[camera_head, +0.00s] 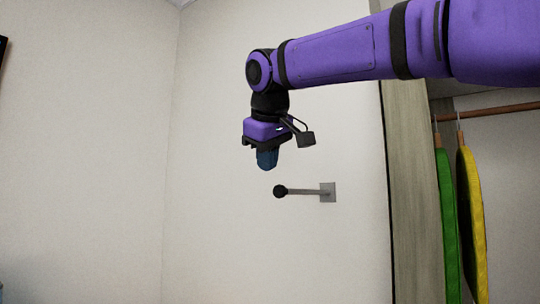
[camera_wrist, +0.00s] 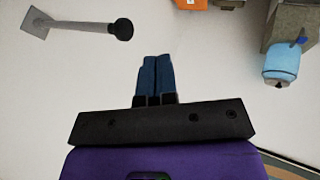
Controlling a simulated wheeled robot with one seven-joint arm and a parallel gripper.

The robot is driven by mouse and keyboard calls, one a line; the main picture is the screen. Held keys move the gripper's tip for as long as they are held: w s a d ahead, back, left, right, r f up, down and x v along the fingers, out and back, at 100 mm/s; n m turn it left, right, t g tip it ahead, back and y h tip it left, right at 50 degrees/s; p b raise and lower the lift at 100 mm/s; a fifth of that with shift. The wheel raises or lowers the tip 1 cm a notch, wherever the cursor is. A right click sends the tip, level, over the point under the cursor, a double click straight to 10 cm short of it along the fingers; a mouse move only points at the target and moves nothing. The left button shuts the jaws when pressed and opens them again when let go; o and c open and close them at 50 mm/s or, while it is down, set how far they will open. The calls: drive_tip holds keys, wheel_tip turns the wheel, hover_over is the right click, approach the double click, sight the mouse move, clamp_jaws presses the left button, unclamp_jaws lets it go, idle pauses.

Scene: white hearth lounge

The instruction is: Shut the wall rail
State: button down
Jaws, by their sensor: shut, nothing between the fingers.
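The wall rail (camera_head: 303,192) is a thin grey bar with a black round knob, fixed to a square grey plate (camera_head: 328,192) on the white wall. In the head view it stands out from the plate toward the left. My gripper (camera_head: 267,165) is above and slightly left of the knob, apart from it, with blue fingers pointing down. In the wrist view the rail (camera_wrist: 75,25) is at the upper left, and my gripper's fingers (camera_wrist: 155,60) are shut together and empty, to the right of and below the knob (camera_wrist: 123,29).
Right of the rail stands a wood-toned panel (camera_head: 405,190), then a hanging bar (camera_head: 500,109) with a green item (camera_head: 446,225) and a yellow item (camera_head: 470,220). The wrist view shows a blue object (camera_wrist: 282,62) and an orange one (camera_wrist: 190,4). Wall left of the rail is bare.

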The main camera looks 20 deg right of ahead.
sight(308, 190)
drive_tip(key=w+d+f, duration=0.4)
drive_tip(key=w+f, duration=0.1)
drive_tip(key=w, duration=0.1)
drive_tip(key=shift+d, duration=0.15)
drive_tip(key=shift+w+d, duration=0.1)
drive_tip(key=shift+w, duration=0.05)
drive_tip(key=w+d, duration=0.3)
drive_tip(key=d, duration=0.1)
drive_tip(key=w+d, duration=0.3)
drive_tip(key=d, duration=0.2)
drive_tip(key=w+d, duration=0.4)
drive_tip(key=shift+d+f, duration=0.1)
drive_tip(key=shift+d, duration=0.3)
drive_tip(key=shift+w+d, duration=0.1)
drive_tip(key=shift+d, duration=0.1)
